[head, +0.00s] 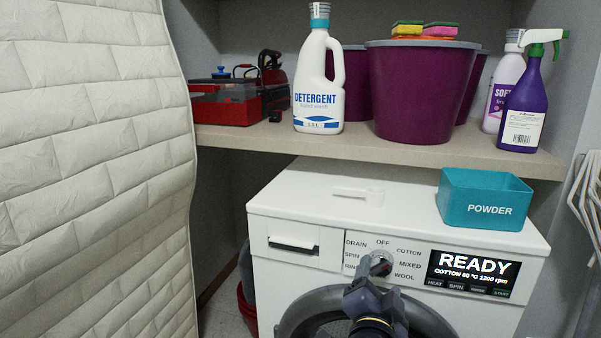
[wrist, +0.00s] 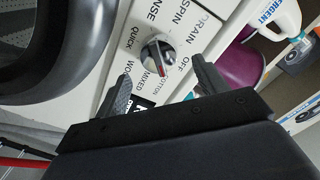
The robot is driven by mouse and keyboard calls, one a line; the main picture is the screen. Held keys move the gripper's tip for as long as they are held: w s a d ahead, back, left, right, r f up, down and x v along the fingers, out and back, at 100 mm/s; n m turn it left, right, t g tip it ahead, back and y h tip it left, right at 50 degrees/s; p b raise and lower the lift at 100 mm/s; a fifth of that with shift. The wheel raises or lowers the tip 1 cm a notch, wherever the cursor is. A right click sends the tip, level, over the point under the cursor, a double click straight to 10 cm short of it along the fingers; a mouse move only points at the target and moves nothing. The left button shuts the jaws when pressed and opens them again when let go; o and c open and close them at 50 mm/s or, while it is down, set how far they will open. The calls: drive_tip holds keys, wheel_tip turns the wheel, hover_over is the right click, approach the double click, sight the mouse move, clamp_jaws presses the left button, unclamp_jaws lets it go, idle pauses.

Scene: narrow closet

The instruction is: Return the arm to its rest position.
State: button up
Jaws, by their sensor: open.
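My gripper (head: 370,282) is raised in front of the white washing machine (head: 320,200), just below its program dial (head: 381,264). In the wrist view my gripper (wrist: 161,77) is open, with its two dark fingers apart and nothing held between them. The dial (wrist: 157,58) shows just beyond and between the fingertips; I see no finger closed on it. My arm hides part of the round door (head: 320,308). The display (head: 472,273) reads READY, cotton 60 °C, 1200 rpm.
A teal powder box (head: 485,199) and a pale scoop (head: 357,193) sit on the machine. The shelf (head: 400,150) above holds detergent (head: 319,85), a purple bucket (head: 420,95), a spray bottle (head: 525,100) and a red toolbox (head: 225,103). A quilted white panel (head: 95,170) fills the left.

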sight(381, 267)
drive_tip(key=p+v, duration=0.2)
drive_tip(key=v, duration=0.5)
drive_tip(key=shift+n, duration=0.3)
drive_tip(key=b+x, duration=0.2)
drive_tip(key=x, duration=0.8)
drive_tip(key=shift+w+d+r+b, duration=0.15)
drive_tip(key=shift+w+b, duration=0.2)
drive_tip(key=shift+r+n+p, duration=0.15)
drive_tip(key=shift+n+p, duration=0.8)
drive_tip(key=shift+n, duration=0.05)
drive_tip(key=n+p, duration=0.2)
drive_tip(key=n, duration=0.1)
drive_tip(key=n+p, duration=0.3)
drive_tip(key=shift+a, duration=0.2)
drive_tip(key=p+v, duration=0.1)
drive_tip(key=v, duration=0.7)
